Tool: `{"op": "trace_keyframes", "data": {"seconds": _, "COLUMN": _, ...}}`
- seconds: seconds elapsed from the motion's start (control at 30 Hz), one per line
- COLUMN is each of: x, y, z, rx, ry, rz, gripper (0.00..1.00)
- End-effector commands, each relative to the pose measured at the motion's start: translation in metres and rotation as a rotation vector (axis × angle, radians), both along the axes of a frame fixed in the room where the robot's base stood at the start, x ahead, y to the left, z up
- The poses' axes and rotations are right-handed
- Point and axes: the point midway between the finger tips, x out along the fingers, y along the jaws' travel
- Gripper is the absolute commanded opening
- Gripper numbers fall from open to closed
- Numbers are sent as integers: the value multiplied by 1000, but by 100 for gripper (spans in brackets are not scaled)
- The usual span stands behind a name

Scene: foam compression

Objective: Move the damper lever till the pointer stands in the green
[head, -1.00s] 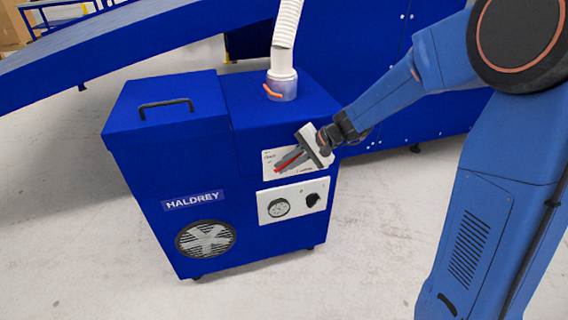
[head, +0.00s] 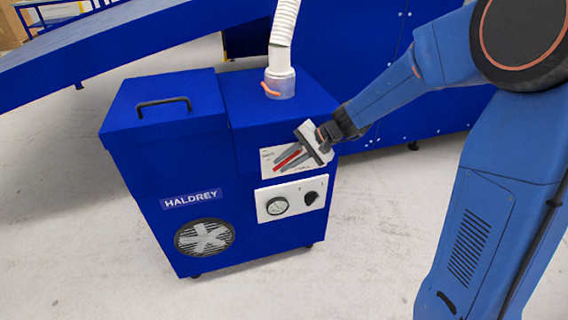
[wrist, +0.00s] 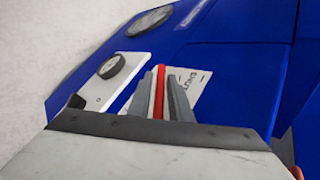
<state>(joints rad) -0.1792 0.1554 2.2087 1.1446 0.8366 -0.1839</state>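The red lever (head: 287,157) lies slanted on a white label plate on the front of the blue HALDREY machine (head: 160,155). It also shows as a red bar in the wrist view (wrist: 159,93). My gripper (head: 289,159) reaches in from the right, one grey finger on each side of the lever. The fingers (wrist: 161,95) look open around it, with narrow gaps. A round gauge (head: 277,205) sits on the white panel below and also shows in the wrist view (wrist: 111,66). Its pointer and any green zone are too small to read.
A black knob (head: 311,198) is right of the gauge. A white hose (head: 283,35) enters a collar with a small orange lever (head: 270,89) on top. A black handle (head: 163,104) is on the lid. The floor in front is clear.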

Motion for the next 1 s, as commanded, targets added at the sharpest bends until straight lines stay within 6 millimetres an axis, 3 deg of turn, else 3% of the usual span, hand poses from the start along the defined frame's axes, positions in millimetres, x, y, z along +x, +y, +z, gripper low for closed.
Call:
{"op": "trace_keyframes", "data": {"seconds": 0.7, "x": -16, "y": -95, "z": 92, "rx": 0, "ry": -3, "rz": -3, "gripper": 18}}
{"op": "trace_keyframes", "data": {"seconds": 1.0, "x": -21, "y": -117, "z": 114, "rx": -1, "ry": -1, "rz": 0, "gripper": 18}}
